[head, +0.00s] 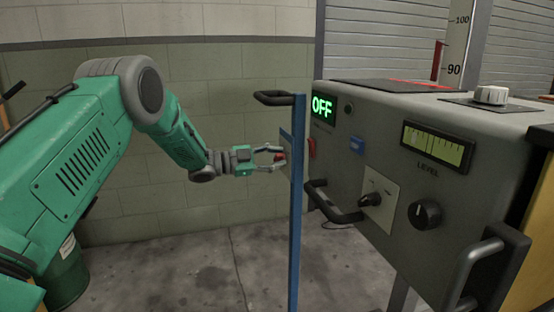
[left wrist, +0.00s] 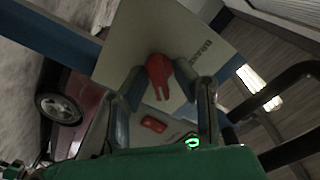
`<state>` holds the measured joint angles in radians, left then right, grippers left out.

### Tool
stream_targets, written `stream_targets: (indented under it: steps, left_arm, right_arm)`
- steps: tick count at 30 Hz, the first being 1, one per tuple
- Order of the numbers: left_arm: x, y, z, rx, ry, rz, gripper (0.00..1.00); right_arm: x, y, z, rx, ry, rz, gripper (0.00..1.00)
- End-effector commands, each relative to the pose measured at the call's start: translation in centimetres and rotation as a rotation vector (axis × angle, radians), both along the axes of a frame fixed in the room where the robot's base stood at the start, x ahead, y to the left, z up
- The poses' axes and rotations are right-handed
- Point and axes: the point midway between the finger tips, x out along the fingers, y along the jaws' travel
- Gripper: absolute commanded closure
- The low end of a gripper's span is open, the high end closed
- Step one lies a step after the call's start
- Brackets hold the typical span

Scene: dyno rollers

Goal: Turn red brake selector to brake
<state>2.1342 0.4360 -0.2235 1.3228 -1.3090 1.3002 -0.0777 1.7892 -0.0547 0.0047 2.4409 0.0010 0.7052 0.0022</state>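The red brake selector (left wrist: 159,75) is a red knob on a pale plate (left wrist: 185,40) with dark lettering in the left wrist view. The lettering is only partly legible. In the head view a bit of the red selector (head: 280,156) shows between the fingertips of my left gripper (head: 279,158). The two fingers are spread on either side of the knob, and a gap seems to remain between them and it. In the left wrist view my left gripper (left wrist: 160,88) also has its fingers apart around the knob. My right gripper is not in view.
A blue post (head: 297,210) stands just right of the gripper. A green bin (head: 66,275) stands low at left.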

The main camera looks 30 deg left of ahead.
Motion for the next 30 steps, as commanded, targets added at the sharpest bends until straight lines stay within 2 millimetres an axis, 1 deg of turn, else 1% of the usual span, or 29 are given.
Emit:
stream_targets:
  steps: [1,6,11,17,24,30]
  left_arm:
    - [-0.1,0.3,-0.2,0.002,0.004,0.006,1.0]
    - [-0.1,0.3,-0.2,-0.001,0.01,0.008,1.0]
    - [-0.1,0.4,-0.1,-0.029,0.035,0.008,1.0]
    - [-0.1,0.4,0.1,-0.113,0.11,0.007,1.0]
    - [0.0,0.5,0.2,-0.273,0.247,0.007,1.0]
    - [0.0,0.6,0.2,-0.418,0.37,0.008,1.0]
  right_arm:
    - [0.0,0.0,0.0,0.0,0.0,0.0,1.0]
    - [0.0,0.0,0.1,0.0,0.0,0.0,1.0]
    - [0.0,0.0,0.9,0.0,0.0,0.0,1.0]
    - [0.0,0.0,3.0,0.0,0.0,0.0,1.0]
    - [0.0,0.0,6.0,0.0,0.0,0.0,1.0]
    - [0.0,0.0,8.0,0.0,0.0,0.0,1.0]
